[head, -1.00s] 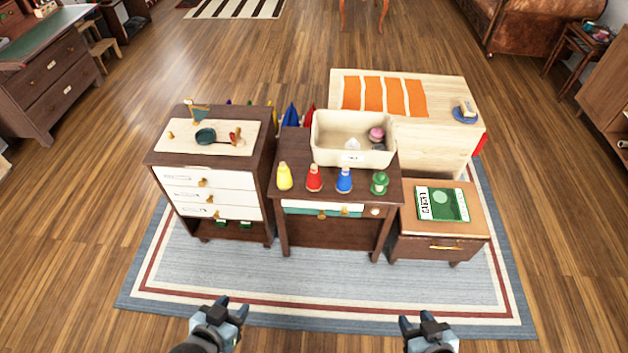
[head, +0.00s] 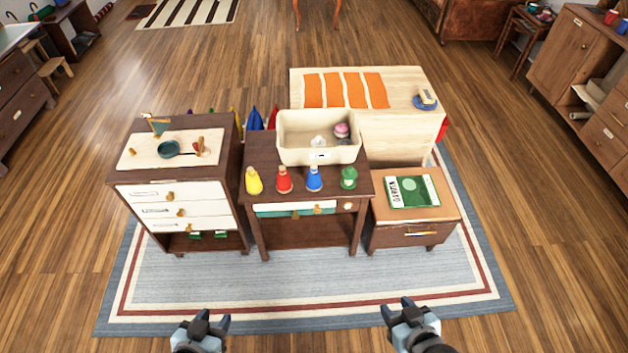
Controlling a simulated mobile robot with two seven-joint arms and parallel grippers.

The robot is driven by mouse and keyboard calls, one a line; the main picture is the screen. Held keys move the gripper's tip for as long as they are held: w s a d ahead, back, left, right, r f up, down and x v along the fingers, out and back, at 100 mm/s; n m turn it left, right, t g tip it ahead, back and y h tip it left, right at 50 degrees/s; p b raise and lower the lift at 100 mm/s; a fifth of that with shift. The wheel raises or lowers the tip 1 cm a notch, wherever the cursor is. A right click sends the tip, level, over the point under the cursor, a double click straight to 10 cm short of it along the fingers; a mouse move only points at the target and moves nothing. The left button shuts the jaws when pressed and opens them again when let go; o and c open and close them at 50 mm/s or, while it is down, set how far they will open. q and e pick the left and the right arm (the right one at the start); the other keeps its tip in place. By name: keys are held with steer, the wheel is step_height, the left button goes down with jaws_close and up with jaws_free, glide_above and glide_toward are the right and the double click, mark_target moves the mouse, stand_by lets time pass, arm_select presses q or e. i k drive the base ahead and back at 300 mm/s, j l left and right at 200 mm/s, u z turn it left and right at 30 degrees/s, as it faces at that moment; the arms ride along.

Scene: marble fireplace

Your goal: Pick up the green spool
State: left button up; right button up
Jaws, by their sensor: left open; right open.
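The green spool (head: 348,178) stands upright on the dark wooden table (head: 307,235), at the right end of a row with a blue spool (head: 314,179), a red spool (head: 284,180) and a yellow spool (head: 253,181). My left gripper (head: 206,320) is open and empty at the bottom of the head view, over the rug's front edge. My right gripper (head: 396,308) is open and empty at the bottom right. Both are well in front of the table and apart from the spools.
A cream bin (head: 300,155) stands behind the spools. A drawer cabinet (head: 180,205) is on the left, and a low cabinet (head: 415,225) with a green book (head: 412,191) is on the right. A pale wooden table (head: 395,125) is behind. The rug (head: 300,285) in front is clear.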

mark_target(349, 174)
steer(key=i+j, duration=0.25)
steer(key=i, duration=0.25)
steer(key=i+j+z, duration=0.1)
steer(key=i+j, duration=0.2)
steer(key=i, duration=0.15)
steer(key=i+j, duration=0.3)
steer(key=i, duration=0.15)
